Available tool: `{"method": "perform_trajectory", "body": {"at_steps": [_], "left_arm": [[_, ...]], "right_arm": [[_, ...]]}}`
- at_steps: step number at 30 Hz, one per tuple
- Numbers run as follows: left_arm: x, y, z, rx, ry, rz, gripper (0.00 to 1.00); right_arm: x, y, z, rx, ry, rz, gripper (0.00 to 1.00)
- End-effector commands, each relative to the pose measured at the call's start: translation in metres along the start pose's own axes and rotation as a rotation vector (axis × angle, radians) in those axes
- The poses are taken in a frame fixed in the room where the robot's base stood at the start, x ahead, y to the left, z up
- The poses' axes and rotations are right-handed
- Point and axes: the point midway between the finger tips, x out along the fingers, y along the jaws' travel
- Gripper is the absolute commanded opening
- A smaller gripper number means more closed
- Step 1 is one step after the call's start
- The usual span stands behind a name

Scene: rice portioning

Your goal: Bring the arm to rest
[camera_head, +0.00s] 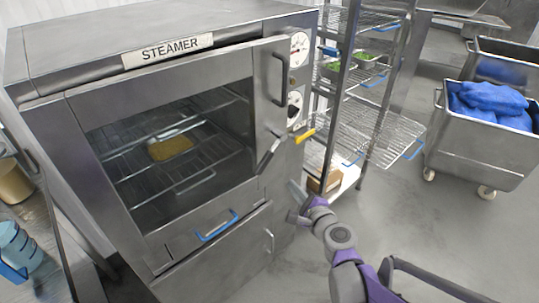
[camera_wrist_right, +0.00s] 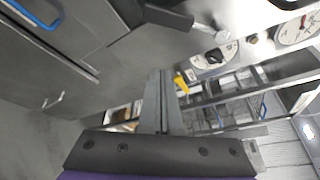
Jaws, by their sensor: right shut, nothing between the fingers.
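My right arm (camera_head: 343,240) reaches in from the bottom right in the head view. Its gripper (camera_head: 298,214) is in front of the steamer's lower right side, beside the shelf rack. In the right wrist view the two fingers (camera_wrist_right: 158,100) are together, shut and empty. The steamer (camera_head: 160,60) is at the left, with its glass door closed. Behind the glass a tray with yellow food (camera_head: 170,147) sits on a wire rack. My left gripper is not in view.
The door handle (camera_head: 268,155) and a yellow lever (camera_head: 305,136) stick out near my right gripper. A wire shelf rack (camera_head: 365,130) stands right of the steamer. A metal cart (camera_head: 480,150) with blue bags is farther right. Open floor (camera_head: 430,225) lies between.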

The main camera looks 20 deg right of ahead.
Motion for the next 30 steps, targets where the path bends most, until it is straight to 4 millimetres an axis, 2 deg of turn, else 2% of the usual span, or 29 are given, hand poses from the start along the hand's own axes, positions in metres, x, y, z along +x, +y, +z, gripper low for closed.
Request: {"method": "perform_trajectory", "body": {"at_steps": [5, 8, 12, 16, 18, 21, 24, 27, 30], "left_arm": [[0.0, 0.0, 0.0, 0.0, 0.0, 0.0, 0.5], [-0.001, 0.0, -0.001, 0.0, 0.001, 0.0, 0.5], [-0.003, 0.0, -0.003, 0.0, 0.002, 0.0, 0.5], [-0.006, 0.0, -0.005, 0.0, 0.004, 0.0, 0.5], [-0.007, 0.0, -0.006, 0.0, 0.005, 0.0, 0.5], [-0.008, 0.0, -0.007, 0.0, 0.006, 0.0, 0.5], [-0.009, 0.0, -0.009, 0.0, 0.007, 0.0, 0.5], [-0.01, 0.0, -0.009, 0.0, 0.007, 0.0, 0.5], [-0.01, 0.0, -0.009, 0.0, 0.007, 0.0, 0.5]], "right_arm": [[-0.002, 0.002, 0.004, -0.026, -0.006, 0.011, 0.0], [-0.01, 0.014, 0.019, -0.155, -0.035, 0.068, 0.0], [-0.04, 0.053, 0.051, -0.539, -0.123, 0.239, 0.0], [-0.085, 0.099, 0.062, -0.982, -0.234, 0.448, 0.0], [-0.112, 0.12, 0.057, -1.211, -0.29, 0.562, 0.0], [-0.148, 0.139, 0.041, -1.496, -0.362, 0.717, 0.0], [-0.177, 0.148, 0.023, -1.712, -0.414, 0.846, 0.0], [-0.196, 0.149, 0.008, -1.85, -0.445, 0.935, 0.0], [-0.205, 0.149, 0.001, -1.917, -0.458, 0.981, 0.0]]}}
